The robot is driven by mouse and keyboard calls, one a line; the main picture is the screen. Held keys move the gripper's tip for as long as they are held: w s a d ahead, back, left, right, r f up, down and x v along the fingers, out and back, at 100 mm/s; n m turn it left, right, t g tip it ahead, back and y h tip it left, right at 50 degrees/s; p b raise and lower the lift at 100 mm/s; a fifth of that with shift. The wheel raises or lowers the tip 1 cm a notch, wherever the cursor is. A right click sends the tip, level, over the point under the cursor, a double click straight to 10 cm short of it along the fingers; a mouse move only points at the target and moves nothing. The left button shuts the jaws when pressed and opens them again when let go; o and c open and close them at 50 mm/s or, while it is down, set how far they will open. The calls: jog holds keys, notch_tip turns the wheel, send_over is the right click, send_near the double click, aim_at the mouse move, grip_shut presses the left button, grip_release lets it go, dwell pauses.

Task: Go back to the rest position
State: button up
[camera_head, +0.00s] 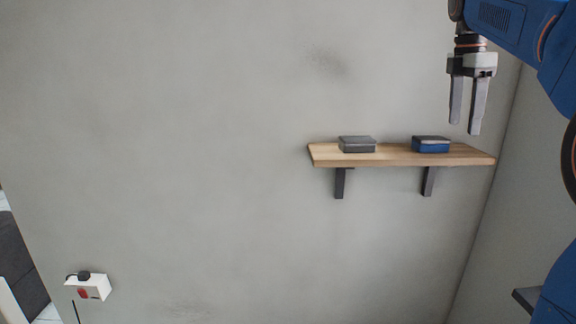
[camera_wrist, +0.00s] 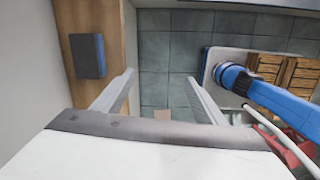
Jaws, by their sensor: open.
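My gripper (camera_head: 464,130) hangs fingers down at the upper right of the head view, in front of the right part of the wooden shelf. Its two fingers are apart with nothing between them. In the wrist view the gripper (camera_wrist: 160,82) is also open and empty, with tiled floor showing between the fingers.
The wooden shelf (camera_head: 400,158) on the grey wall holds a grey box (camera_head: 357,145) and a blue box (camera_head: 431,145). The blue box (camera_wrist: 88,56) is left of my fingers in the wrist view. Wooden crates (camera_wrist: 285,75) stand at right. A white socket box (camera_head: 88,288) is low left.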

jog(key=s+a+f+m+t, duration=0.1)
jog(key=s+a+f+m, duration=0.3)
jog(key=s+f, duration=0.5)
jog(key=s+a+f+m+t+y, duration=0.1)
jog(key=s+a+f+m, duration=0.3)
jog(key=f, duration=1.1)
jog(key=s+a+f+m+t, duration=0.2)
jog(key=s+a+f+m, duration=0.3)
jog(key=s+f+m, duration=0.3)
jog(key=s+f, duration=0.4)
jog(key=s, duration=0.3)
jog(key=shift+m, duration=0.4)
jog(key=shift+o, duration=0.5)
jog(key=shift+r, duration=0.1)
